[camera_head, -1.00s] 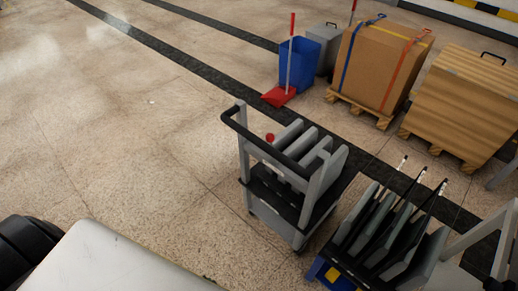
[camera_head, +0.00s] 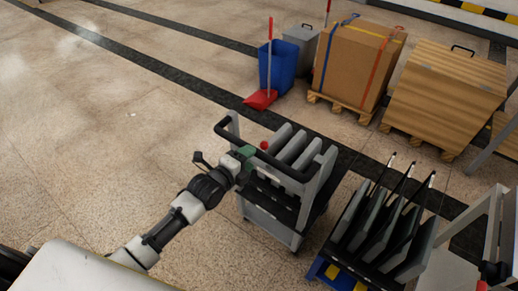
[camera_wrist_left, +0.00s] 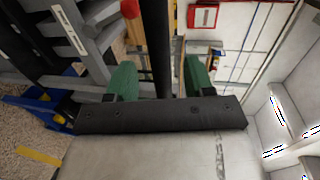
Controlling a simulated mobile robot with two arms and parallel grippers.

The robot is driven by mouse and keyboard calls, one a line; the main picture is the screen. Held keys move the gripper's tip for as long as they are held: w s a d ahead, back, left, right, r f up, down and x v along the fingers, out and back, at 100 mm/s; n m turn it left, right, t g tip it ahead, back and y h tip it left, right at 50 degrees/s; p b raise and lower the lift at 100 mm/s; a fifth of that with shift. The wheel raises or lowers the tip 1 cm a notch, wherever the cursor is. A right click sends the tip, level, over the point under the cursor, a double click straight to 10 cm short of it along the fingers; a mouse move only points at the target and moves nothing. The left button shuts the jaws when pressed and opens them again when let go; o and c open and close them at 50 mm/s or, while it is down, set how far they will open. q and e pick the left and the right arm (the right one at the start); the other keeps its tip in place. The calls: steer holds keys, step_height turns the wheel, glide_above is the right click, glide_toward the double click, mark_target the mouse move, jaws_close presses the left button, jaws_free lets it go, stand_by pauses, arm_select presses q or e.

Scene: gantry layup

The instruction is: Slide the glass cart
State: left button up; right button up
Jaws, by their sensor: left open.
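The glass cart (camera_head: 270,225) is a grey cart with a black push bar (camera_head: 285,170), a red knob and upright grey slotted dividers; it stands on the floor in the middle of the head view. My left gripper (camera_head: 243,162) has green fingertips and is at the left part of the push bar. In the left wrist view its fingers are apart, and a black bar (camera_wrist_left: 156,45) runs between them with space on both sides. I cannot tell whether either finger touches it. My right gripper is not in view.
A rack of dark panes (camera_head: 380,235) on a blue and yellow base stands close right of the cart. Behind are a blue bin (camera_head: 277,68), a red dustpan (camera_head: 261,99), a strapped carton (camera_head: 355,62) and a wooden crate (camera_head: 445,95). Floor left of the cart is clear.

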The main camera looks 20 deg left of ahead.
arm_select(q)
steer(key=x, duration=0.6)
steer(key=shift+w, duration=0.1)
steer(key=shift+c, duration=0.2)
jaws_close()
